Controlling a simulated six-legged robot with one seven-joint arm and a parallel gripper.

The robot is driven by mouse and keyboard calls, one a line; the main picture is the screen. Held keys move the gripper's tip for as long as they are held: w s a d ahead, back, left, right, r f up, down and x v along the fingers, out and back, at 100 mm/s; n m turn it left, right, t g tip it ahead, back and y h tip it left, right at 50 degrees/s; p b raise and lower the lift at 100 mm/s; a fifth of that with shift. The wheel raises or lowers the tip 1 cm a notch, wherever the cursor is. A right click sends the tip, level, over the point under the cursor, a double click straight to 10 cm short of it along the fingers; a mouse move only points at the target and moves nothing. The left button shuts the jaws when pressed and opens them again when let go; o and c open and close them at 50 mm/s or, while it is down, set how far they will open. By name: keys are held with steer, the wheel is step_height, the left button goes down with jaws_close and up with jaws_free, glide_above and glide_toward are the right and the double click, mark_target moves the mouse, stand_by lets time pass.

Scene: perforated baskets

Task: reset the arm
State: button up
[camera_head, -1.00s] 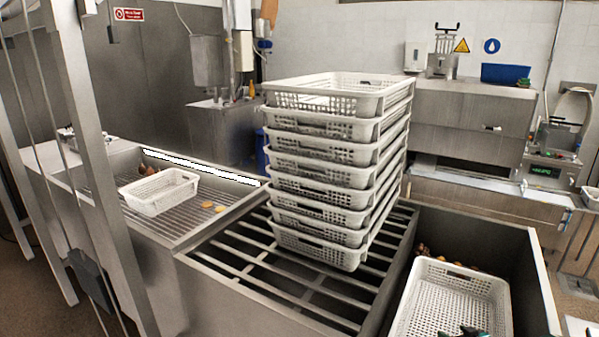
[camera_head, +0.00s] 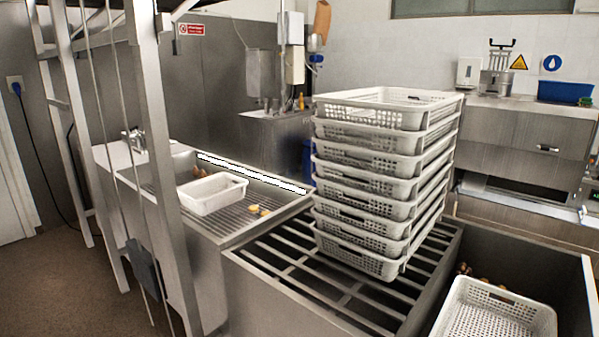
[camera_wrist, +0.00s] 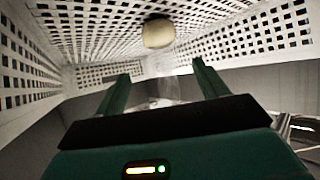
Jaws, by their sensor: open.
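My gripper (camera_wrist: 160,72) shows in the wrist view with its two green fingers apart and nothing between them. White perforated basket walls (camera_wrist: 100,42) fill the upper part of that view, beyond the fingers. A pale round item (camera_wrist: 158,32) lies in the basket, apart from the fingertips. My gripper does not show in the head view. There, a white perforated basket (camera_head: 490,318) sits low in the metal bin at the lower right, cut off by the lower edge.
A tall stack of white baskets (camera_head: 385,180) stands on a metal rack (camera_head: 300,283). Another white basket (camera_head: 212,193) and small yellow pieces (camera_head: 257,209) lie on the slatted counter at left. A metal post (camera_head: 160,170) rises at left. Floor (camera_head: 65,290) is open at lower left.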

steer(key=w+a+r+g+h, duration=0.1)
steer(key=w+a+r, duration=0.15)
steer(key=r, duration=0.45)
steer(key=w+a+r+h, duration=0.1)
steer(key=w+a+r, duration=0.15)
steer(key=r, duration=0.45)
steer(key=w+a+r+g+h, duration=0.1)
steer(key=w+a+r, duration=0.15)
steer(key=r, duration=0.45)
steer(key=s+a+r+g+h, duration=0.15)
steer(key=s+a+r, duration=0.25)
steer(key=a+r, duration=0.9)
steer(key=s+a+r+m+g, duration=0.1)
steer(key=s+a+r, duration=0.9)
steer(key=s+a, duration=0.2)
steer(key=s+a+g+y, duration=0.2)
steer(key=s+a+y, duration=0.2)
steer(key=s+a, duration=1)
steer(key=s, duration=0.4)
steer(key=shift+s+a+f+n, duration=0.3)
steer(key=shift+s+f, duration=0.1)
